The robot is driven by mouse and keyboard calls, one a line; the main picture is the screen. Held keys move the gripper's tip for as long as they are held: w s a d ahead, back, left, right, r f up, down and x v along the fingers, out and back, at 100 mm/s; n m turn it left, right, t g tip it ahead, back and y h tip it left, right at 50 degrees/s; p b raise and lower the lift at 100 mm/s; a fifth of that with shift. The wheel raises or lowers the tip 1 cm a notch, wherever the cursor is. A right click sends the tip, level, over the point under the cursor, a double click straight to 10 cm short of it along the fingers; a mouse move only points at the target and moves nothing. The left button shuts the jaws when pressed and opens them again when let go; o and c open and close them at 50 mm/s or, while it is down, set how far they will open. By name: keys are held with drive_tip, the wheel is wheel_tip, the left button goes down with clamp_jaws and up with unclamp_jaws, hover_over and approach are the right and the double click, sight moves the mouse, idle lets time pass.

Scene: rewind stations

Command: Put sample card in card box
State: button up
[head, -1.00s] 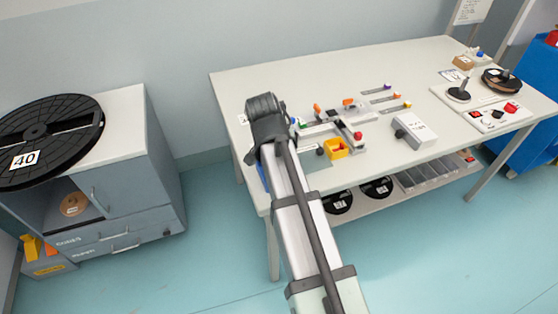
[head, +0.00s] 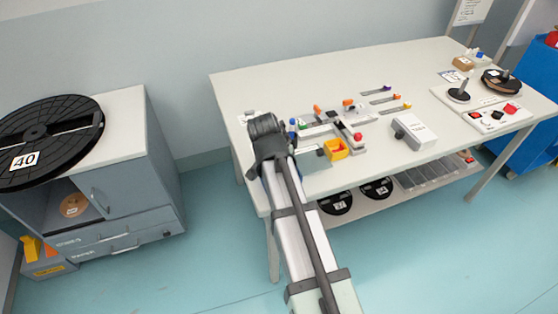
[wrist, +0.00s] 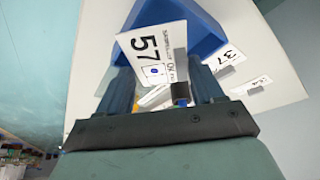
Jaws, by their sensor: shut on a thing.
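A white sample card (wrist: 140,45) marked 57 is held between the fingers of my gripper (wrist: 166,82) in the wrist view. The card is tilted in the picture. The blue card box (wrist: 208,22) is just beyond the card, and the card overlaps part of it in view. I cannot tell whether the card is above the box or touching it. In the head view my wrist is over the left end of the table and hides the fingers, the card and most of the box.
Other white cards, one marked 37 (wrist: 232,54), lie on the table beside the box. A white box (head: 415,132) is further right.

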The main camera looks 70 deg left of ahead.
drive_tip(key=shift+f, duration=0.4)
drive_tip(key=o, duration=1)
drive_tip(key=shift+r, duration=0.15)
drive_tip(key=shift+r, duration=0.25)
drive_tip(key=v, duration=1.2)
drive_tip(key=shift+r, duration=0.2)
drive_tip(key=shift+w, duration=0.1)
